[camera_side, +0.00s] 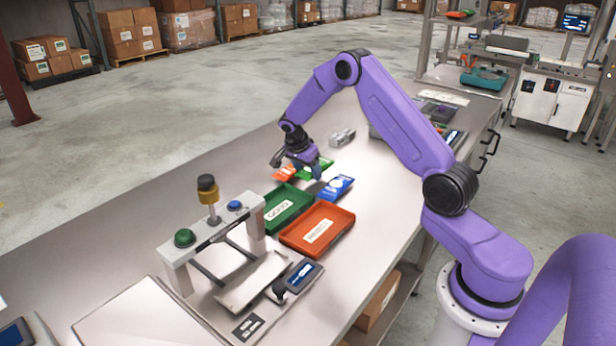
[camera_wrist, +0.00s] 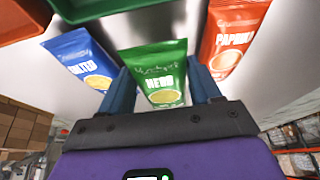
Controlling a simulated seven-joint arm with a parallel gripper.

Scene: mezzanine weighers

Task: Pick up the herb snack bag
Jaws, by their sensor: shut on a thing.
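The herb snack bag (camera_wrist: 160,68) is green, with "HERB" printed on it. In the wrist view it lies between the two fingers of my gripper (camera_wrist: 161,86), which are shut on its sides. In the side view my gripper (camera_side: 304,172) is low over the table behind the trays, and part of the green herb bag (camera_side: 325,164) shows beside the fingers. I cannot tell whether the bag is clear of the tabletop.
A blue salted bag (camera_wrist: 82,62) lies to the left and an orange-red paprika bag (camera_wrist: 232,38) to the right, both close by. A green "GOOD" tray (camera_side: 270,221) and a red "REJECT" tray (camera_side: 340,222) sit nearby. A weighing frame (camera_side: 176,275) stands at the front.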

